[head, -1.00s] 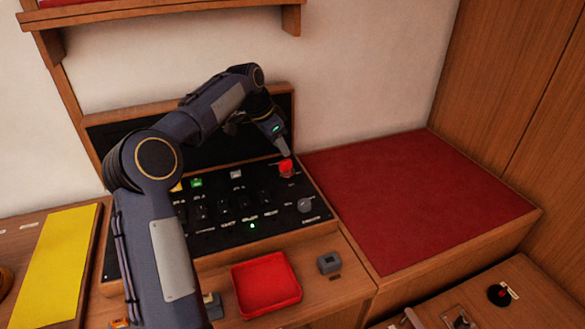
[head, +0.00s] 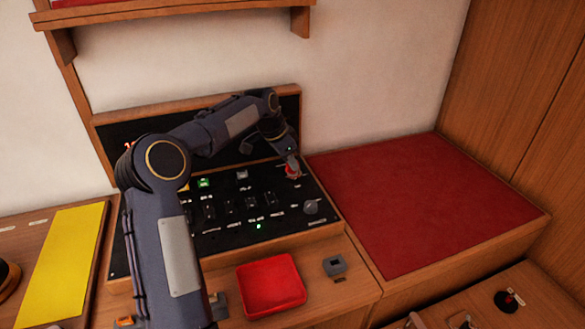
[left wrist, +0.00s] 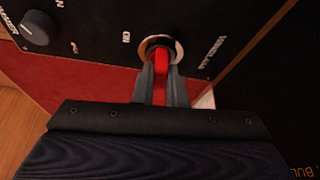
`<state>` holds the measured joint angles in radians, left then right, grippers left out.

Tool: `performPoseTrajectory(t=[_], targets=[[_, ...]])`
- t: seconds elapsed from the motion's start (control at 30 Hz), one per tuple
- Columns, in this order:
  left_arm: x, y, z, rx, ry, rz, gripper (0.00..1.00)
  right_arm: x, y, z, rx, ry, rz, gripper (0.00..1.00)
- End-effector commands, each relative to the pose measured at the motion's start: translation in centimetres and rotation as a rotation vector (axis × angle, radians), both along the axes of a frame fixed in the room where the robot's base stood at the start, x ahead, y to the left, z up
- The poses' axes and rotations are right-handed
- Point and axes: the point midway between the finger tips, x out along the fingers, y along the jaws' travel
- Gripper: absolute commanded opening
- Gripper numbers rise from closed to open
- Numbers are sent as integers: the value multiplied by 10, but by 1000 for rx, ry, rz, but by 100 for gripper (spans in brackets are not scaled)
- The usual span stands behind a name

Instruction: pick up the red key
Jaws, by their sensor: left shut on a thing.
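The red key (head: 292,170) sits at the upper right of the black switch panel (head: 284,226). In the left wrist view the red key (left wrist: 161,66) stands in a round metal-rimmed lock (left wrist: 173,44) marked ON. My left gripper (head: 292,165) reaches down to it from above. In the left wrist view my left gripper (left wrist: 161,76) has its two fingers on either side of the key, shut on it. The fingers hide part of the key. My right gripper is not in view.
A grey knob (head: 311,206) and several switches share the panel. A red tray (head: 270,286) and a small grey block (head: 334,265) lie on the wooden ledge in front. A wide red-topped surface (head: 425,200) to the right is clear.

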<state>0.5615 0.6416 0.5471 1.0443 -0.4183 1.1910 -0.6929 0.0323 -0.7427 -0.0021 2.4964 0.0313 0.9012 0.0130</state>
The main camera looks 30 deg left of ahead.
Motion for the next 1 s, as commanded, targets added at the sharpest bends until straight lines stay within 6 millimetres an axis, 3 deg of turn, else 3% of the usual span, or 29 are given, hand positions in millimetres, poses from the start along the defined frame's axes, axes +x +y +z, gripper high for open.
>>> performPoseTrajectory(t=[0.37,0.6,0.9,1.0], targets=[[0,0,4,1,-2,-1,0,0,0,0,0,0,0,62],[1,0,32,2,-6,0,0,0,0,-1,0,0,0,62],[-46,-24,93,4,-6,0,0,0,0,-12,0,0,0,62],[-70,-36,101,5,-3,0,0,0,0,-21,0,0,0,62]])
